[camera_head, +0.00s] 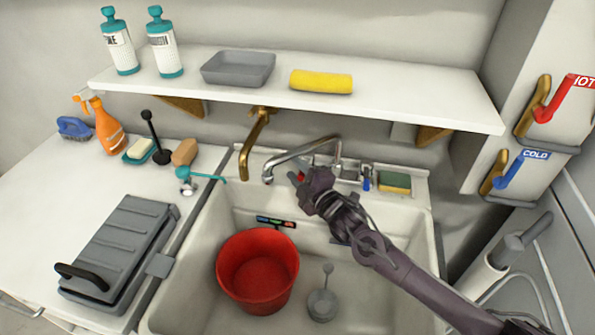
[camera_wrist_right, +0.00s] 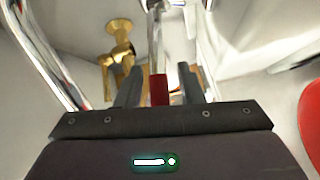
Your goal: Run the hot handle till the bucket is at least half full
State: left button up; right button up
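The red bucket (camera_head: 258,268) stands upright in the sink (camera_head: 345,300); no water shows inside it. The chrome faucet (camera_head: 318,146) has its spout over the sink's back, left of my right gripper, with no stream visible. A red handle (camera_head: 300,177) shows at the faucet's left side, and a blue handle (camera_head: 366,183) at its right. My right gripper (camera_head: 302,179) is at the red handle. In the right wrist view, the red handle (camera_wrist_right: 159,90) lies between its two open fingers (camera_wrist_right: 160,82), with gaps on both sides. My left gripper is out of view.
A red HOT lever (camera_head: 556,101) and blue COLD lever (camera_head: 511,170) are on the right wall. A brass spout (camera_head: 254,143) hangs left of the faucet. A grey drain plug (camera_head: 322,304) lies beside the bucket. A shelf (camera_head: 400,101) overhangs the back.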

grip_shut()
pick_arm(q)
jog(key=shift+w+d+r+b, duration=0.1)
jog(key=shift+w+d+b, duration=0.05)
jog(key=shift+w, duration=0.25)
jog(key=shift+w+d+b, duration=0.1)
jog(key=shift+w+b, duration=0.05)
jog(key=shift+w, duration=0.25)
pick_arm(e)
jog(key=m+h, duration=0.1)
jog(key=a+m+t+h, duration=0.1)
jog(key=h, duration=0.1)
jog(key=shift+w+a+t, duration=0.2)
jog(key=shift+w+t, duration=0.1)
jog(key=shift+w, duration=0.05)
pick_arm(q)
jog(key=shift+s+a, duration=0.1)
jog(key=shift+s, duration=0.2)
pick_arm(e)
grip_release()
jog(key=shift+s, duration=0.1)
